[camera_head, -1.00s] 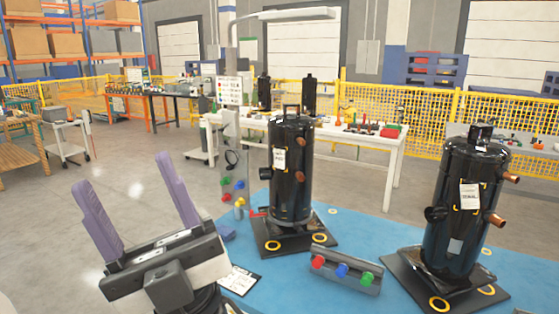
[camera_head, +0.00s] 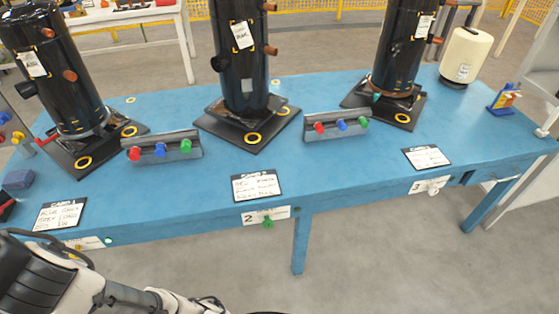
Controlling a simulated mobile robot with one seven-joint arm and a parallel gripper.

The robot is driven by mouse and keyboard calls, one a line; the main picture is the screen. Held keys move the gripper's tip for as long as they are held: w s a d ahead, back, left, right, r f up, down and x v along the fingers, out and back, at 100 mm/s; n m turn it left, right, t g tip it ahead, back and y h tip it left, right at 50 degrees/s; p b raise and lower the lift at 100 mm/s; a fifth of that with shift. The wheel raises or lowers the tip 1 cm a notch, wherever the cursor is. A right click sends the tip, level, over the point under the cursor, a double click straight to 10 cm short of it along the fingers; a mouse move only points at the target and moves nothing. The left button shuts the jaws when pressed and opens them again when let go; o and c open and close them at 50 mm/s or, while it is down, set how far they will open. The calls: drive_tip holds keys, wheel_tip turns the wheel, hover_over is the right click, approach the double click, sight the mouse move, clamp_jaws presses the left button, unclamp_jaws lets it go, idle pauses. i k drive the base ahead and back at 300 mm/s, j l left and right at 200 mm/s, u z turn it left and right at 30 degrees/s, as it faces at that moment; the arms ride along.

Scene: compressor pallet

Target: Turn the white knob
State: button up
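A small white knob (camera_head: 434,188) sits on the front edge of the blue table (camera_head: 340,185), beside the label marked 3 (camera_head: 418,187). A green knob (camera_head: 268,222) is at the label marked 2 (camera_head: 252,218), farther left on the same edge. A yellow knob (camera_head: 78,248) shows at the far-left label, partly behind my arm. My white arm links cross the lower left corner, well away from the white knob. My gripper is out of the picture.
Three black compressors (camera_head: 242,70) stand on dark plates on the table. Two grey blocks with coloured knobs (camera_head: 162,148) (camera_head: 336,125) and several cards (camera_head: 257,186) lie between them and the front edge. Grey floor (camera_head: 390,260) in front of the white knob is clear.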

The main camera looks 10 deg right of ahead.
sight(432, 191)
drive_tip(key=z, duration=1.3)
drive_tip(key=i+l+z, duration=0.25)
drive_tip(key=i+l, duration=0.2)
drive_tip(key=l, duration=0.15)
